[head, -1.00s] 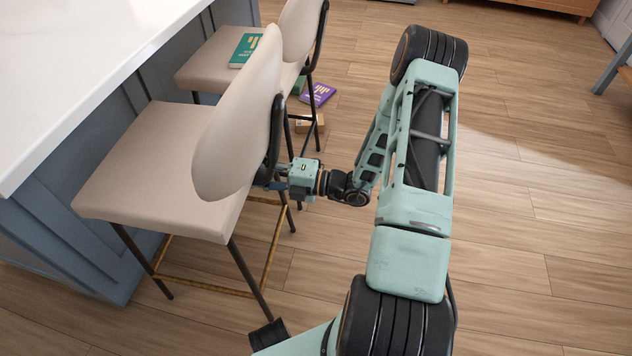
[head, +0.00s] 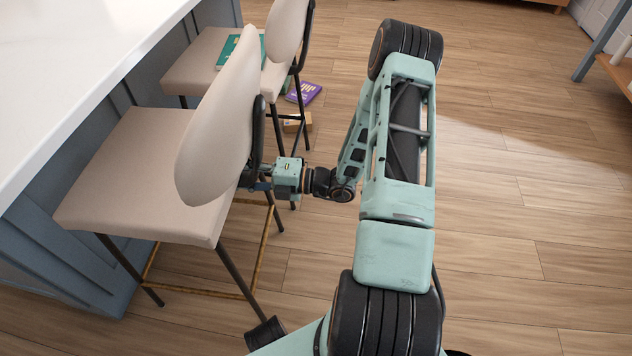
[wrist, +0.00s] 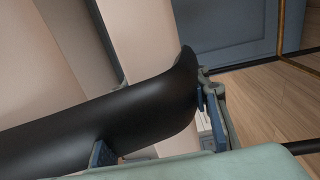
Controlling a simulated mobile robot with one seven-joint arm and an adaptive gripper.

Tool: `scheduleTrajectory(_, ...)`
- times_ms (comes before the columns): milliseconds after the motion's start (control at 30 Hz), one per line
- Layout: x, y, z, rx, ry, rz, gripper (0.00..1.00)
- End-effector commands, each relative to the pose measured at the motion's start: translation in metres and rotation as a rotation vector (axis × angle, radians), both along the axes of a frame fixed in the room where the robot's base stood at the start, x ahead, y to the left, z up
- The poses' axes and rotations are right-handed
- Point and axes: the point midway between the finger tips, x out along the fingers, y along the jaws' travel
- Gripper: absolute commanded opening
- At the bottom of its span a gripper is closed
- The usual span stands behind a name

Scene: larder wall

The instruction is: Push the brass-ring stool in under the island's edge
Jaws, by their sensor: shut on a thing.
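The brass-ring stool (head: 140,160) stands beside the island, with a beige seat and back, dark legs and a brass foot ring (head: 206,291). My gripper (head: 258,183) is behind the stool's back (head: 213,125). In the wrist view my gripper (wrist: 155,138) is shut on the stool's black back bracket (wrist: 110,115), with a finger pad on each side. The exact contact is partly hidden by the bracket.
A second stool (head: 205,62) stands beyond, with a green book (head: 236,52) on its seat. Open wooden floor (head: 500,200) spreads to the right.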

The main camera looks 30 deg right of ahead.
Motion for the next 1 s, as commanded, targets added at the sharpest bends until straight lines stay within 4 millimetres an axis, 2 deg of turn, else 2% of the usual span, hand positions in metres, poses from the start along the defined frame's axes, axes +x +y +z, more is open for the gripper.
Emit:
scheduleTrajectory(167,-0.0022,0.0019,-0.0020,-0.004,0.007,0.006,0.00)
scheduleTrajectory(200,-0.0023,0.0019,-0.0020,-0.004,0.007,0.006,0.45)
scheduleTrajectory(367,-0.0018,0.0009,-0.0010,-0.003,0.005,0.004,0.63)
scheduleTrajectory(1000,-0.0005,-0.0042,0.0031,0.001,-0.002,-0.004,0.64)
